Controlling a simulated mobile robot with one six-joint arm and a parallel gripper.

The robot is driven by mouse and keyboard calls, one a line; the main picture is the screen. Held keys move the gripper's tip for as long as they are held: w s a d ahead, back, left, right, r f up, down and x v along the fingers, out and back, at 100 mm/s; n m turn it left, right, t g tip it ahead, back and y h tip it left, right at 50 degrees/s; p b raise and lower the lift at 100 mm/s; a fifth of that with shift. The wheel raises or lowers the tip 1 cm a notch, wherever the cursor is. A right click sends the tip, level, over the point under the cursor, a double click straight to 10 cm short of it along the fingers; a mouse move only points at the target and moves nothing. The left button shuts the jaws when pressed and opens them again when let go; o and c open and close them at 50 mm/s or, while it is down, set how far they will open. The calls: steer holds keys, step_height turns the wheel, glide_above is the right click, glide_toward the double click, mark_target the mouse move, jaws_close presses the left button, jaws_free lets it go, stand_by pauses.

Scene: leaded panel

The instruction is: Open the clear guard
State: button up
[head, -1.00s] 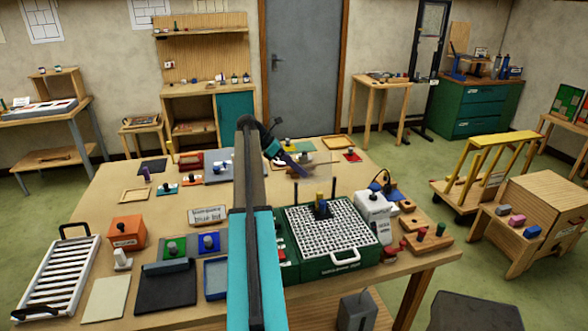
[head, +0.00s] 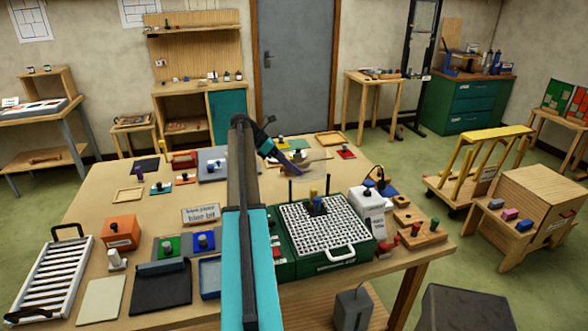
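The green machine (head: 300,267) with a white grid top (head: 335,240) stands at the table's near right. My gripper (head: 297,162) is at the end of my arm, beyond the machine, close by the guard's upper part. Its fingertips are small and overlap the guard, so contact and opening cannot be told.
Coloured pieces with knobs lie behind my gripper.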

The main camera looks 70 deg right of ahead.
steer(key=v, duration=1.3)
steer(key=shift+w+r+b, duration=0.15)
steer(key=shift+r+b, duration=0.05)
steer(key=shift+b, duration=0.25)
stand_by(0.5)
